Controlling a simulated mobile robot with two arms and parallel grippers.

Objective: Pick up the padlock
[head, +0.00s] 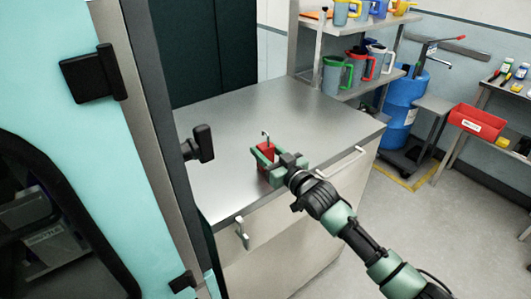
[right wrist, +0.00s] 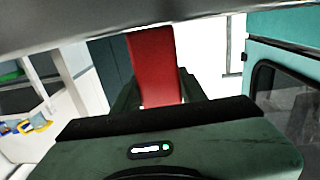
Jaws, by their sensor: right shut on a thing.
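The red padlock (head: 266,150) is over the metal cabinet top near its front edge, with its grey shackle sticking up. My right gripper (head: 264,157) reaches in from the right, its green fingers on either side of the padlock's body and shut on it. In the right wrist view the red body (right wrist: 153,65) stands between the dark fingers. I cannot tell whether the padlock touches the cabinet top. My left gripper is not in view.
The steel cabinet top (head: 240,110) is otherwise clear. A teal machine with an open door (head: 75,150) stands close on the left. Behind are shelves of jugs (head: 335,75), a blue drum (head: 402,100) and a red bin (head: 478,121) on the right.

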